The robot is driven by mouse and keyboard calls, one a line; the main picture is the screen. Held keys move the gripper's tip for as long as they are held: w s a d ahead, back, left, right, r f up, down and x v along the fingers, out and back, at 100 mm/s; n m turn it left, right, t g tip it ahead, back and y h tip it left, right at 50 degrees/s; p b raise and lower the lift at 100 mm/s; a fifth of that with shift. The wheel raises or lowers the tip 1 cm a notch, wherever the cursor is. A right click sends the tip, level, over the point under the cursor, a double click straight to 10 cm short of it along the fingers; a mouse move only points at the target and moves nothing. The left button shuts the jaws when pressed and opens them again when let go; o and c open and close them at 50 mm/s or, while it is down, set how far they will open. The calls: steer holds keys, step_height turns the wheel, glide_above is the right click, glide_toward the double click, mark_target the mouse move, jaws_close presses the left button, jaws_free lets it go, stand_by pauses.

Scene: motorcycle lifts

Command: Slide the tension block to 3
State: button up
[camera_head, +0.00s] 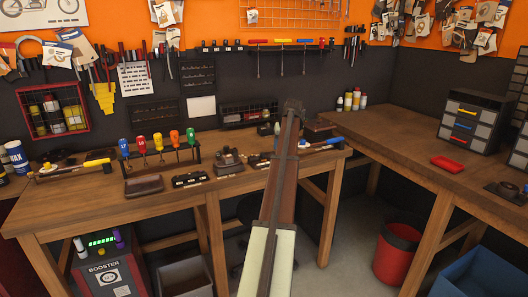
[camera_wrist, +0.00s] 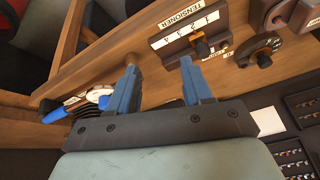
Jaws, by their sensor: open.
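The tensioner shows in the wrist view as a brown base (camera_wrist: 228,32) with a white "TENSIONER" label and a white strip of numbers, 1 at the right end and 4 at the left. In the head view my arm covers the gripper.
A blue-handled tool (camera_wrist: 55,115) lies to the left. In the head view, colored screwdrivers (camera_head: 158,143) stand in a rack on the wooden bench (camera_head: 160,210).

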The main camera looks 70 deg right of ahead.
mark_target(264, 153)
steer(key=w+d+r+n+y, duration=0.1)
steer(key=w+d+r+n, duration=0.3)
steer(key=r, duration=0.3)
steer(key=w+f+n+y, duration=0.1)
steer(key=f+n, duration=0.2)
steer(key=f, duration=0.1)
steer(key=w+a+f+n+y, duration=0.1)
steer(key=w+f+n, duration=0.1)
steer(key=f+n, duration=0.1)
steer(key=w+f+n+t, duration=0.1)
steer(key=w+f+n, duration=0.1)
steer(key=f, duration=0.3)
steer(key=shift+w+a+f+n+y, duration=0.1)
steer(key=shift+a+f+n+y, duration=0.1)
steer(key=shift+a+n+y, duration=0.2)
jaws_close()
stand_by(0.5)
